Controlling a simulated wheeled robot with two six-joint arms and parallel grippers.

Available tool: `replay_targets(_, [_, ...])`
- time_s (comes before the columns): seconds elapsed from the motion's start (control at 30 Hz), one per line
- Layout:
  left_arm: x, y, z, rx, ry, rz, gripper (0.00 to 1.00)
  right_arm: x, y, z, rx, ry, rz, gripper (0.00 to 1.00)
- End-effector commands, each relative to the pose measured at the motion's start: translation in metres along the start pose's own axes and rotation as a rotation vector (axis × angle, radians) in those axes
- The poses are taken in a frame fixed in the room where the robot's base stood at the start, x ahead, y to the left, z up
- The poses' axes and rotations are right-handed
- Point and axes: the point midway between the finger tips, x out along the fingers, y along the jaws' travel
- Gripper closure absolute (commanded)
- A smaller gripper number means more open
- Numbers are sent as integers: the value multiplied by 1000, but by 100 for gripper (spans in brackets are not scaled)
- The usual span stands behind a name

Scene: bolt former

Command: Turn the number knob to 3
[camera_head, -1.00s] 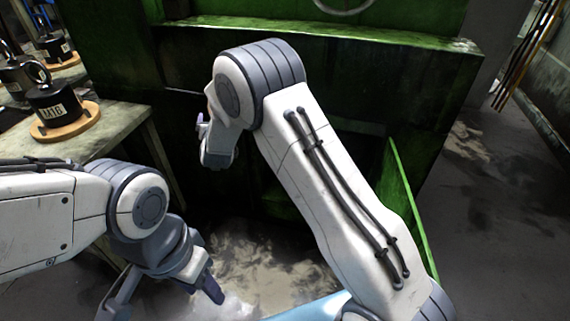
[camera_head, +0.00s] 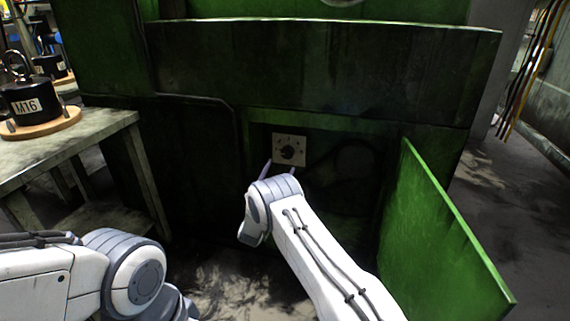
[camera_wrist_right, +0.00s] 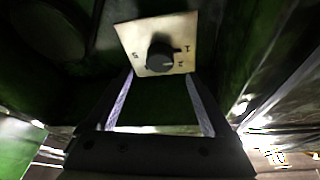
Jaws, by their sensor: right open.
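The black round number knob (camera_head: 288,152) sits on a pale square plate (camera_head: 278,142) in the recess of the green machine. In the right wrist view the knob (camera_wrist_right: 160,55) and plate (camera_wrist_right: 133,38) lie just beyond the fingertips. A light mark on the knob appears to face the digit 2, with a 1 beside it; the other digits are hard to read. My right gripper (camera_head: 281,166) is open, its fingers below the plate in the head view. In the wrist view the gripper (camera_wrist_right: 159,75) spans the knob's width, apparently without contact. My left gripper is out of frame.
A green door panel (camera_head: 440,235) stands open to the right of the recess. A worktable (camera_head: 75,140) at the left carries a black weight marked M16 (camera_head: 30,100) on a wooden disc. My left arm is at the lower left. A dark opening surrounds the plate.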

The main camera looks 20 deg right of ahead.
Motion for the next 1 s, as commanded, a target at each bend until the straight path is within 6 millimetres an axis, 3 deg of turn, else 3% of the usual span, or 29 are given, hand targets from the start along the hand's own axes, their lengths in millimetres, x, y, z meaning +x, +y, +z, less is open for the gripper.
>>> replay_targets(0.1, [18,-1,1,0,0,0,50,22,2,4,2,3,2,15])
replay_targets(0.3, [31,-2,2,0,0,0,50,50,2,2,1,2,1,15])
replay_targets(0.7, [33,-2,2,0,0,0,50,60,0,0,-1,-1,-1,15])
replay_targets(0.73, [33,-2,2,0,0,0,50,60,0,0,-1,-1,-1,18])
replay_targets(0.77, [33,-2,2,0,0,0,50,60,0,0,-1,-1,-1,30])
replay_targets(0.93, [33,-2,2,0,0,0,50,60,0,0,-1,-1,-1,95])
replay_targets(1.0, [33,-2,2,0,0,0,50,60,0,0,0,-1,-2,100])
